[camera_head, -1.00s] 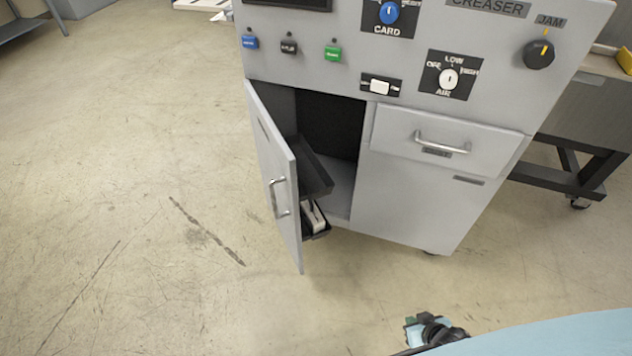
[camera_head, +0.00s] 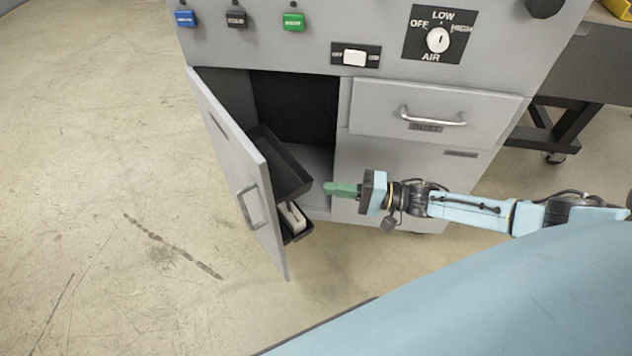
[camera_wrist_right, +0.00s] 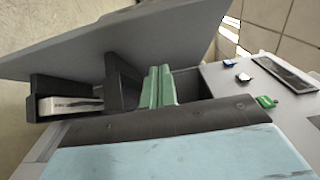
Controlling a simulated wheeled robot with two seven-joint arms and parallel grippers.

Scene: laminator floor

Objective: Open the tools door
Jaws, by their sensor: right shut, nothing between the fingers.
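The tools door (camera_head: 235,165) is a grey panel hinged on its left side at the cabinet front. It stands partly open, swung out toward me, with a bar handle (camera_head: 251,206) on its outer face. It also shows in the right wrist view (camera_wrist_right: 140,38). My right gripper (camera_head: 328,188) has green fingers, shut and empty. They are in front of the opening's lower right side, pointing left toward the door's inner side. In the right wrist view the fingers (camera_wrist_right: 158,88) point toward the opening and door. My left gripper is not in view.
A closed drawer (camera_head: 434,112) with a handle is to the right. Buttons and knobs line the panel above. A dark wheeled stand (camera_head: 560,125) is at right; the left floor is clear.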

